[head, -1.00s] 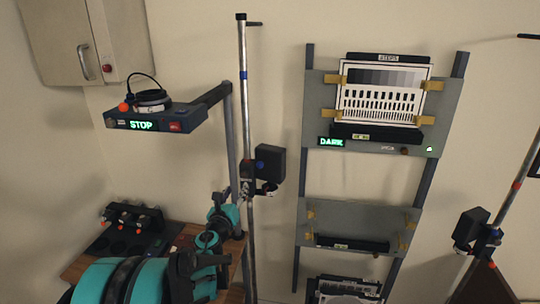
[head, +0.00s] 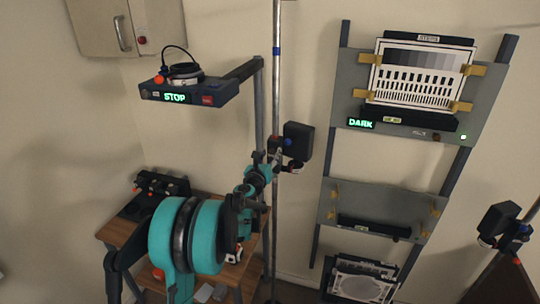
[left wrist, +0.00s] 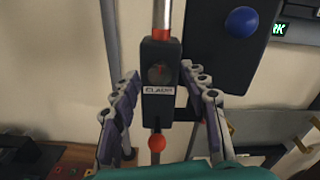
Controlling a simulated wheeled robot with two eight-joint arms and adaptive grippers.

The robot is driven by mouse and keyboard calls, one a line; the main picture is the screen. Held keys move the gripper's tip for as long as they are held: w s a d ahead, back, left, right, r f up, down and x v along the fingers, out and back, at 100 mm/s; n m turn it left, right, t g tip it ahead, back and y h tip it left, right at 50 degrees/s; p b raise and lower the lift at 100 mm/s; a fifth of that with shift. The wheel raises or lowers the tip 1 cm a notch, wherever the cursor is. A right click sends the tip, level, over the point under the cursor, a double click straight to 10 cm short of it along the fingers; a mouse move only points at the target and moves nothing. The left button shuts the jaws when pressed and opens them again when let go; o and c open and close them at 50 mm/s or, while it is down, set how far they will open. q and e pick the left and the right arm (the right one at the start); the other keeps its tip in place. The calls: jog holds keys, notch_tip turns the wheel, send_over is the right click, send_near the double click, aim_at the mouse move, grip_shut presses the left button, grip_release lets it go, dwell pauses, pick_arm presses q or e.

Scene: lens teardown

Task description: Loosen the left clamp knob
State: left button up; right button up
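The left clamp (head: 275,145) is a small dark block on the left upright pole, beside a black box lamp. In the left wrist view the black clamp body (left wrist: 158,105) has a "CLAMP" label and a round dark dial-like knob (left wrist: 158,73) with a red mark. A red ball (left wrist: 156,142) shows below it. My left gripper (head: 268,162) is just below and left of the clamp. In the left wrist view its fingers (left wrist: 160,72) are spread on both sides of the clamp body, nothing held. Whether they touch it is unclear. My right gripper is out of view.
The black lamp box (left wrist: 235,40) with a blue knob is close to the right finger. A shelf with a STOP display (head: 190,90) is at upper left. A ladder-like rack (head: 395,140) with panels stands right of the pole. A wooden table (head: 115,232) is at lower left.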

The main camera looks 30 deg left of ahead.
pick_arm(q)
grip_shut()
jog(key=shift+n, duration=0.4)
jog(key=n+b, duration=0.2)
jog(key=shift+f+n, duration=0.15)
jog(key=shift+n, duration=0.25)
jog(key=n+b, duration=0.1)
jog(key=n, duration=0.2)
jog(key=shift+n+b, duration=0.3)
jog(key=shift+b, duration=0.1)
jog(key=n+b, duration=0.2)
jog(key=n, duration=0.3)
jog(key=n+b, duration=0.1)
jog(key=n, duration=0.4)
jog(key=shift+n, duration=0.4)
